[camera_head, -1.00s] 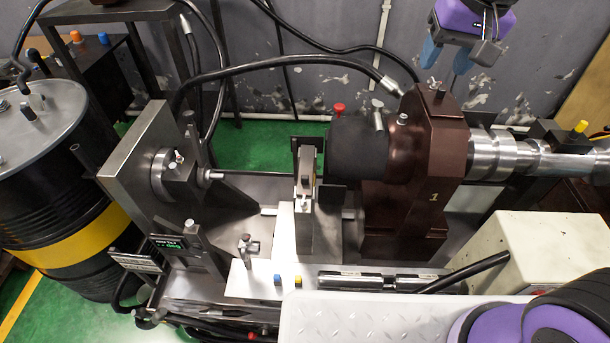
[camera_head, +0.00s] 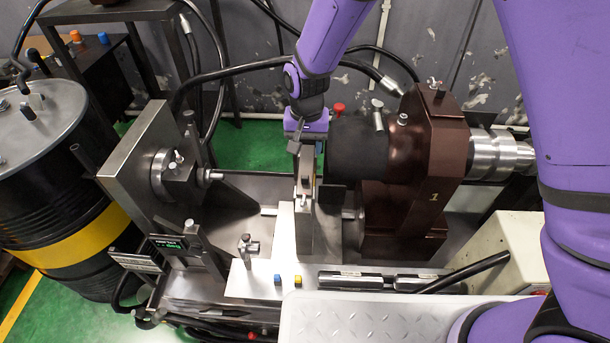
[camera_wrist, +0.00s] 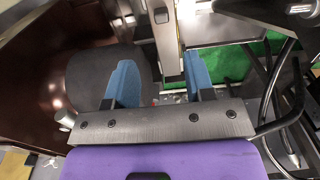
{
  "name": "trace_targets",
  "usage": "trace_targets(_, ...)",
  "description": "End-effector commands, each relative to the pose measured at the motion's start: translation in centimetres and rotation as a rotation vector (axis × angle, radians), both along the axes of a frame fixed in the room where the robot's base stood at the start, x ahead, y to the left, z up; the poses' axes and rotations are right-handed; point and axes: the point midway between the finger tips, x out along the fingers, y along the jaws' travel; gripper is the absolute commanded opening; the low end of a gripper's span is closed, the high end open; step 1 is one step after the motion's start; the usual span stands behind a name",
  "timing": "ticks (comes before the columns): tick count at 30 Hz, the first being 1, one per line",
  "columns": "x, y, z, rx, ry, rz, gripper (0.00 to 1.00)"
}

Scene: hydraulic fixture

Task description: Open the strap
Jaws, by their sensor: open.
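A narrow upright metal clamp piece (camera_head: 305,190), apparently the strap, stands at the middle of the fixture, just left of the black cylinder (camera_head: 357,150). In the wrist view a pale metal strip (camera_wrist: 166,40) with a dark latch-like part runs down toward the space between my fingers. My gripper (camera_head: 306,132) is at the top of the clamp piece, beside the cylinder. The wrist view shows my gripper (camera_wrist: 160,82) open, its two blue fingers wide apart with nothing held. Whether a finger touches the strap cannot be told.
A brown housing marked 1 (camera_head: 415,160) stands right of the cylinder. A steel plate with a spindle (camera_head: 140,150) is at the left, with a black drum (camera_head: 60,215) beyond it. Black hoses (camera_head: 245,68) hang behind. A white treadplate surface (camera_head: 370,320) lies in front.

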Motion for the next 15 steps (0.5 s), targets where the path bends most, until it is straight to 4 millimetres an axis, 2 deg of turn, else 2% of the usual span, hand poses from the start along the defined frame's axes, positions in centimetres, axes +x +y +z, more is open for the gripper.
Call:
trace_targets(8,-0.1,0.3,-2.4,-0.005,0.004,0.000,0.49)
trace_targets(15,-0.1,0.2,-6.7,-0.005,0.004,-0.001,0.49)
